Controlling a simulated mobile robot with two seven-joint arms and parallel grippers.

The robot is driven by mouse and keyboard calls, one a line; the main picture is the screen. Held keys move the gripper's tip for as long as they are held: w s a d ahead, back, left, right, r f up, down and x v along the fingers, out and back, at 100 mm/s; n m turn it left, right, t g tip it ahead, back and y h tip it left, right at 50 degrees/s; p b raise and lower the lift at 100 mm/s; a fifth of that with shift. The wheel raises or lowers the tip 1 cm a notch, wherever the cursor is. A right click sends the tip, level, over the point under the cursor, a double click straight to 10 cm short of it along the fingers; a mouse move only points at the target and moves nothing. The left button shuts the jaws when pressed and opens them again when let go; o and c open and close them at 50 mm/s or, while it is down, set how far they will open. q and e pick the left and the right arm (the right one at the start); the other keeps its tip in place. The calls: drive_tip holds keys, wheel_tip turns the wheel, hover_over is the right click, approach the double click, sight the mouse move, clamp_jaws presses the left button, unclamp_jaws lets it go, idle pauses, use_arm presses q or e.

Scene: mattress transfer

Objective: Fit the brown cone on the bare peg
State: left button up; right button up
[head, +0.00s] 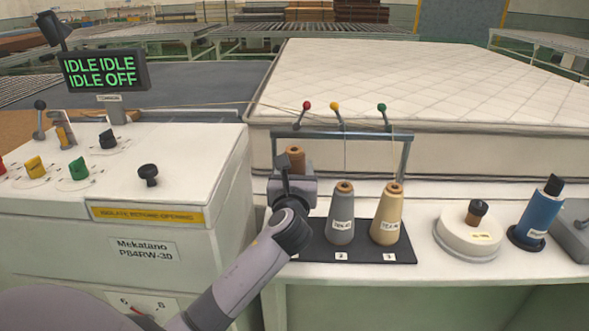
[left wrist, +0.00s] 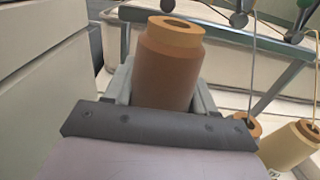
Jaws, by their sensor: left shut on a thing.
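My left gripper (head: 293,182) is shut on the brown cone (head: 295,156), whose top shows above the gripper in the head view. In the left wrist view the brown cone (left wrist: 166,82) stands between the two fingers, tan rim upward. The gripper is over the left end of the black peg mat (head: 322,252). A grey cone (head: 341,222) and a cream cone (head: 387,226) stand on the mat to the right. The bare peg is not visible; my arm covers the mat's left end. The cone's lower end is hidden too. My right gripper is out of view.
A metal thread frame (head: 408,160) with red, yellow and green knobs rises behind the cones. Threads run down to the grey and cream cones. A control cabinet (head: 120,215) stands left. A round white device (head: 468,238) and blue spool (head: 538,215) are right.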

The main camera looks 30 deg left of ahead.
use_arm(q)
drive_tip(key=shift+f, duration=0.1)
drive_tip(key=shift+f+b, duration=0.3)
drive_tip(key=shift+f, duration=0.05)
drive_tip(key=shift+f+b, duration=2.35)
drive_tip(key=shift+f, duration=1.45)
drive_tip(key=o, duration=1.3)
drive_tip(key=shift+v, duration=3.6)
